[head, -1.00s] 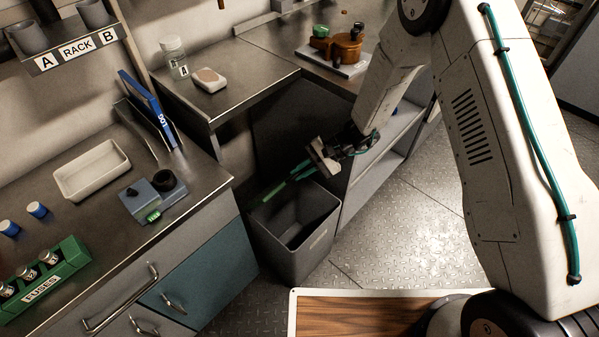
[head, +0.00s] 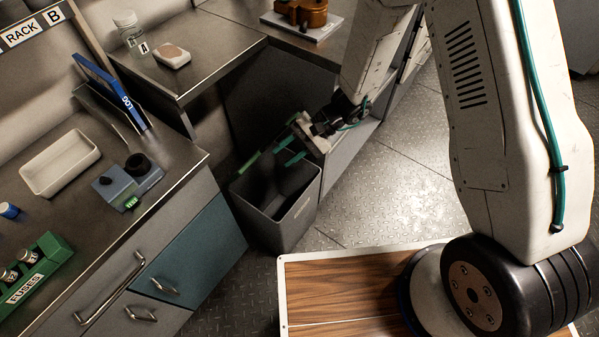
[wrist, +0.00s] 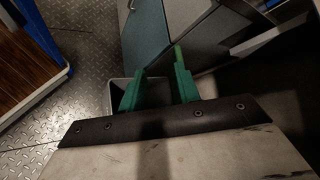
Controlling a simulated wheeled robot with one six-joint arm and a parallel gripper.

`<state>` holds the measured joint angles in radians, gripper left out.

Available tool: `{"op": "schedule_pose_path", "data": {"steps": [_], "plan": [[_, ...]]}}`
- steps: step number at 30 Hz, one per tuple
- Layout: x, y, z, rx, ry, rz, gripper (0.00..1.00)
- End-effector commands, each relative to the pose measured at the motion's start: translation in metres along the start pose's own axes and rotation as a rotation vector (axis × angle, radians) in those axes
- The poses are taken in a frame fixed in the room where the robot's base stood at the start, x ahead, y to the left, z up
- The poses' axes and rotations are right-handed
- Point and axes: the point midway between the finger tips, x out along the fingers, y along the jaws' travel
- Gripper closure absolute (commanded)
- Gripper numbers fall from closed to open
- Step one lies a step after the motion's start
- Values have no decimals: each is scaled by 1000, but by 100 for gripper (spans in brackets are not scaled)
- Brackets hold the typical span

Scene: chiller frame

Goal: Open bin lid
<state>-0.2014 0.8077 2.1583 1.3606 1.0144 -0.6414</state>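The grey bin (head: 291,222) stands on the floor beside the teal cabinet, with its top showing as a dark hollow inside a grey rim. I cannot make out a separate lid. My gripper (head: 266,163) is over the bin's back rim, its green fingers apart and nothing seen between them. I cannot tell whether a finger touches the bin. In the wrist view my gripper (wrist: 157,76) shows both green fingers spread, with part of the bin's rim (wrist: 115,97) behind the left one.
A counter with a white tray (head: 26,178), a blue-grey device (head: 128,187) and a green fuse rack (head: 37,268) is at left. The teal cabinet door (head: 203,254) adjoins the bin. A steel bench (head: 215,45) stands behind.

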Motion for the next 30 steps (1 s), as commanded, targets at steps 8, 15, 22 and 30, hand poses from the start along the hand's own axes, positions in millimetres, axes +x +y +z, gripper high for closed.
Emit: {"op": "schedule_pose_path", "data": {"steps": [8,15,22,30], "plan": [[-6,37,47,2,1,0,68],[-7,50,63,1,1,0,68],[-7,51,64,0,1,0,68],[-21,38,72,-36,-3,6,100]]}}
